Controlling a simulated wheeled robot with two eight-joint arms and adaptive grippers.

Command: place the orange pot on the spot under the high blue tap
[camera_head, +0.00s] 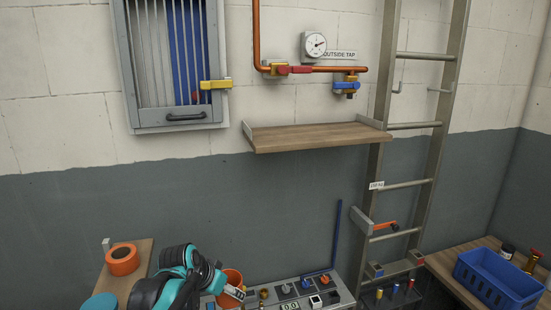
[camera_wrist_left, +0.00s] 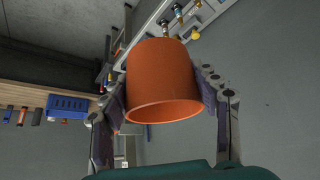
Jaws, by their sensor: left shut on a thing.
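The orange pot (camera_head: 231,285) is low in the head view, partly hidden by my left gripper (camera_head: 229,291). In the left wrist view the pot (camera_wrist_left: 160,75) sits between the two fingers of the gripper (camera_wrist_left: 161,88), which is shut on it; its rim faces the camera. The high blue tap (camera_head: 347,86) hangs from a copper pipe on the wall. A wooden shelf (camera_head: 315,137) is below it, and no marked spot can be made out on it. The pot is below and left of the shelf. My right gripper is not in view.
A grey control panel (camera_head: 300,292) stands right of the pot. A ladder (camera_head: 420,125) rises just right of the shelf. A barred cabinet (camera_head: 175,65) hangs left of it. A blue crate (camera_head: 497,280) is on a bench at the right. An orange roll (camera_head: 122,259) lies at the left.

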